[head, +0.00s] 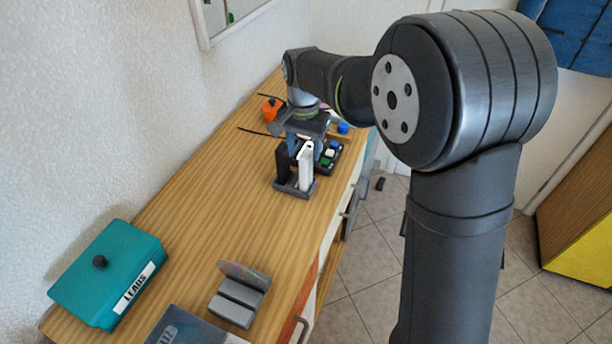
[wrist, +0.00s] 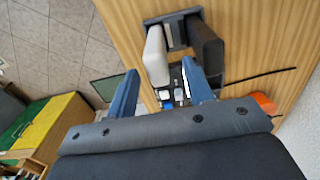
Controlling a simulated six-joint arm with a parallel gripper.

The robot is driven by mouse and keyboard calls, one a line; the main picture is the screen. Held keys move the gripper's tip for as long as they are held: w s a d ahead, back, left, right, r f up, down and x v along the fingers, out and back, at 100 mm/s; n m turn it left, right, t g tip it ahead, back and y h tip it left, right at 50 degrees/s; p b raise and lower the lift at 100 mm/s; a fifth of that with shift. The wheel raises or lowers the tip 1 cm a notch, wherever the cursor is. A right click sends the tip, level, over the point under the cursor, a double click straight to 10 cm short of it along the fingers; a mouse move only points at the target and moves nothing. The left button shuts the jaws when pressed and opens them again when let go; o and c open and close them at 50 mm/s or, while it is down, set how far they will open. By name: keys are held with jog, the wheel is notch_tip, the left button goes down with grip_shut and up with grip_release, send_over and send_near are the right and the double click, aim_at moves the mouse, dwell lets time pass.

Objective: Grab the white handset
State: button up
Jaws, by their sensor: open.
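The white handset (head: 306,168) stands upright in a grey dock (head: 294,190) on the wooden counter, beside a black handset (head: 282,164). In the wrist view, the white handset (wrist: 156,52) is on the left and the black handset (wrist: 206,42) on the right, both in the dock (wrist: 172,17). My gripper (head: 301,146) is at the handsets' upper ends. In the wrist view, my gripper (wrist: 160,68) is open, its blue fingers on either side of the white handset's near end. The right finger lies close to the black handset; I cannot tell whether they touch.
A dark tray (head: 336,160) with small coloured pieces lies just behind the dock. An orange object (head: 271,109) with dark cables is near the wall. A teal box (head: 110,270) marked LEADS and a grey stand (head: 240,297) are nearer. The counter between is clear.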

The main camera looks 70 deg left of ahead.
aim_at(306, 163)
jog(key=shift+w+d+f, duration=0.1)
jog(key=shift+w+f, duration=0.05)
jog(key=shift+f, duration=1.25)
jog(key=shift+w+f, duration=0.1)
jog(key=shift+f, duration=1.3)
grip_shut()
